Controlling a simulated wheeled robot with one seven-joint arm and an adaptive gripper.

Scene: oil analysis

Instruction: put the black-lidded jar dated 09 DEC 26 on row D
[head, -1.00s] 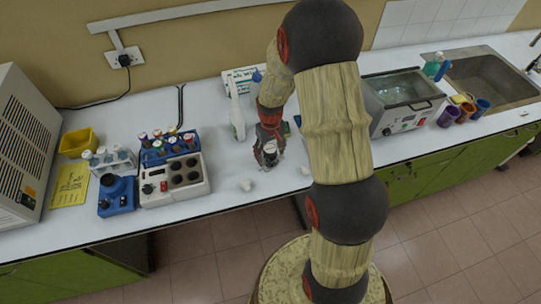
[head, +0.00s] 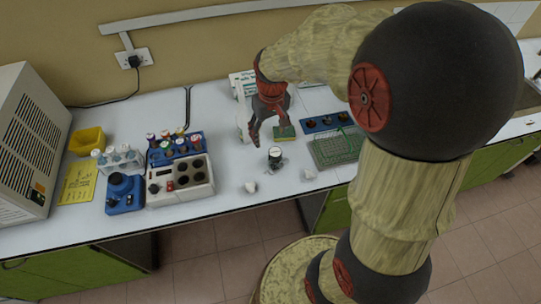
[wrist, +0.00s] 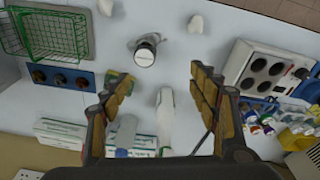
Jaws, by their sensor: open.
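A small jar (head: 275,156) stands upright on the white bench, in front of my gripper. My gripper (head: 269,128) is open and empty, fingers pointing down at the bench behind the jar. In the wrist view its two fingers (wrist: 160,79) are spread wide. I cannot make out any marking for row D.
A blue holder with dark holes (head: 326,122) and a green wire basket (head: 338,149) stand to the right. A green-yellow pad (head: 285,132) lies near my gripper. White lumps (head: 250,187) lie near the front edge. A heating block (head: 180,181) and tube racks stand left.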

